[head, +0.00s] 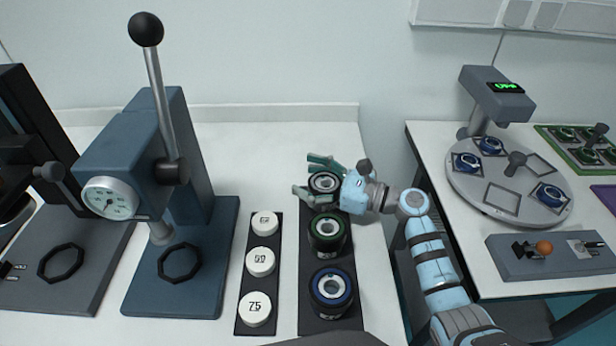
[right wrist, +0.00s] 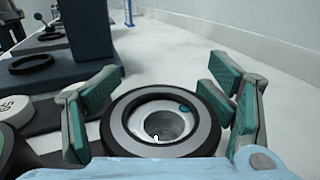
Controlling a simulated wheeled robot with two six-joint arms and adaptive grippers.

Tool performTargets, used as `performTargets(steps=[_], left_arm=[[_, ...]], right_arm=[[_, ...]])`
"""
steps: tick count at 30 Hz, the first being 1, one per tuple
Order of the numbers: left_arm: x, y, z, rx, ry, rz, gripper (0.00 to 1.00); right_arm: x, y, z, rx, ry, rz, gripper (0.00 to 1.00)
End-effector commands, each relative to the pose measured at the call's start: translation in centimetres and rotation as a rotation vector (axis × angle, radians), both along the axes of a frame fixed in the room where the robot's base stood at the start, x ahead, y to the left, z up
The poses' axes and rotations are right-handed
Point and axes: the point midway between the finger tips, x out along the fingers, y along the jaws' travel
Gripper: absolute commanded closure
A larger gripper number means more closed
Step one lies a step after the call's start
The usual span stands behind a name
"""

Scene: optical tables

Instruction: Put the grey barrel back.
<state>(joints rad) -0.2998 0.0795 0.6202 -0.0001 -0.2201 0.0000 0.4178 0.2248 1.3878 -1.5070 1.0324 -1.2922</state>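The grey barrel (head: 323,182), a dark cylinder with a grey ring on top, is at the far end of the dark barrel rack (head: 313,262). In the right wrist view its ringed top and hollow centre (right wrist: 160,122) show close up, upright. My right gripper (head: 305,177) is around it, one finger on each side. Narrow gaps seem to show between fingers and barrel, so it looks open. The gripper hides the barrel's lower part, so whether it rests on the rack is unclear. My left gripper is not in view.
A green-ringed barrel (head: 327,233) and a blue-ringed barrel (head: 331,291) stand nearer in the rack. White numbered discs (head: 261,262) lie left of it. A blue lever press (head: 130,165) stands further left. A round turntable (head: 486,200) is on the right table.

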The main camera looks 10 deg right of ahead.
Motion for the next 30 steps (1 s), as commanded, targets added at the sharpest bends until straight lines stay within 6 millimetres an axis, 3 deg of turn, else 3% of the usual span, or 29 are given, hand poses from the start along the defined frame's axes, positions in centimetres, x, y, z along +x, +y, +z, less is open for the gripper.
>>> performTargets(steps=[13,24,30], left_arm=[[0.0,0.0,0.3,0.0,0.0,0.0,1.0],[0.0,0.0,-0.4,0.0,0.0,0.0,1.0],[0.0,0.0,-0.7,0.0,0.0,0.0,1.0]], right_arm=[[-0.3,-0.6,0.2,-0.001,0.0,-0.001,0.22],[-4.8,-7.2,0.0,-0.006,0.002,-0.001,0.22],[-6.5,-9.5,0.1,-0.003,0.001,0.0,0.22]])
